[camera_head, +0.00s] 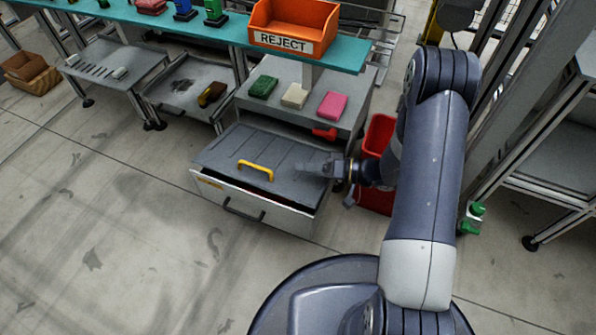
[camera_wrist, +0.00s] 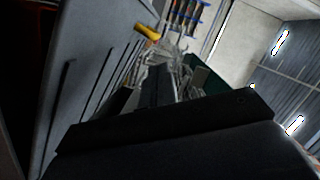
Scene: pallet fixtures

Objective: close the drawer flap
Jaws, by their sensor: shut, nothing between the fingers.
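The drawer (camera_head: 270,212) is a low grey box with a white front and a black bar handle, pulled out below the bench. Its grey flap (camera_head: 228,152), with a yellow handle (camera_head: 256,170), lies low over the drawer top. A narrow dark gap with some red shows between flap and front edge. My gripper (camera_head: 306,168) is shut and empty at the flap's right side; I cannot tell whether it touches. In the wrist view the grooved flap (camera_wrist: 95,75) fills the left, its yellow handle (camera_wrist: 147,33) is at the top, and my dark fingers (camera_wrist: 160,88) are in the middle.
A shelf with green, cream and pink blocks (camera_head: 294,96) stands behind the drawer. An orange REJECT bin (camera_head: 293,25) sits on the teal bench above. A red bin (camera_head: 377,137) stands right of the drawer, by my arm. The floor at front left is clear.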

